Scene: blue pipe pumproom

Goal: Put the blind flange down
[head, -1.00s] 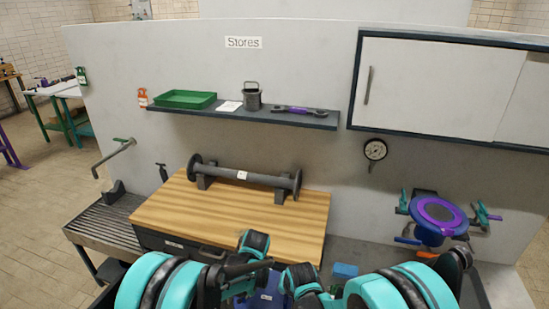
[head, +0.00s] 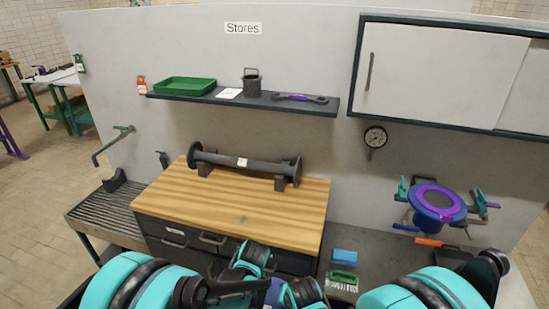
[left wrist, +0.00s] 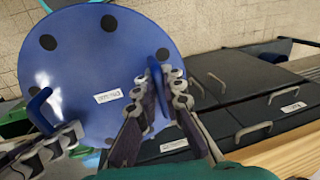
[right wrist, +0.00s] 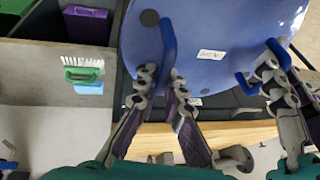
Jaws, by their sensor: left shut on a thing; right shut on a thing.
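The blind flange is a blue disc with dark bolt holes, a white label and two blue handles. It fills much of the left wrist view (left wrist: 85,75) and the right wrist view (right wrist: 225,45). My left gripper (left wrist: 165,85) is shut on one handle, and my right gripper (right wrist: 162,75) is shut on the other. Both hold the disc in front of the drawers, off any surface I can see. In the head view only a blue sliver (head: 273,291) shows between my left gripper (head: 252,260) and right gripper (head: 303,292).
The wooden worktop (head: 240,215) carries a dark flanged pipe spool (head: 240,165) at its back; its front half is clear. Right of it, the grey counter holds a blue block (head: 345,258) and green brush (head: 343,280). A blue and purple clamped flange (head: 437,203) stands farther right.

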